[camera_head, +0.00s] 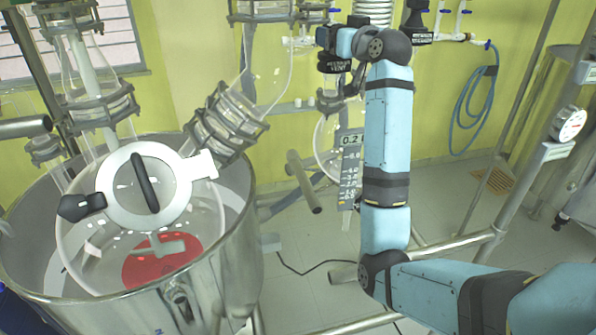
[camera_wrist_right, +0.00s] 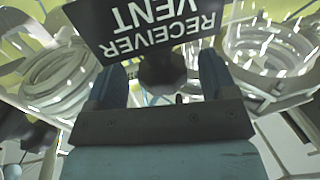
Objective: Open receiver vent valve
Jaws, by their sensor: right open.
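The receiver vent label (camera_wrist_right: 150,25) is a black plate with white letters, upside down at the top of the right wrist view. Below the plate, a dark round valve part (camera_wrist_right: 163,72) lies between the two fingers of my right gripper (camera_wrist_right: 160,75). The fingers are open, one on each side of it, with gaps visible. In the head view my right gripper (camera_head: 335,42) is at the top centre, close to the label, and hides much of the valve. My left gripper is not in view.
A steel vessel (camera_head: 242,240) with a glass reactor and a round white lid (camera_head: 120,205) stands at the left. A glass receiver (camera_head: 325,150) hangs behind my right arm. Steel frame pipes and a pressure gauge (camera_head: 568,124) are at the right. A blue hose (camera_head: 467,105) hangs on the wall.

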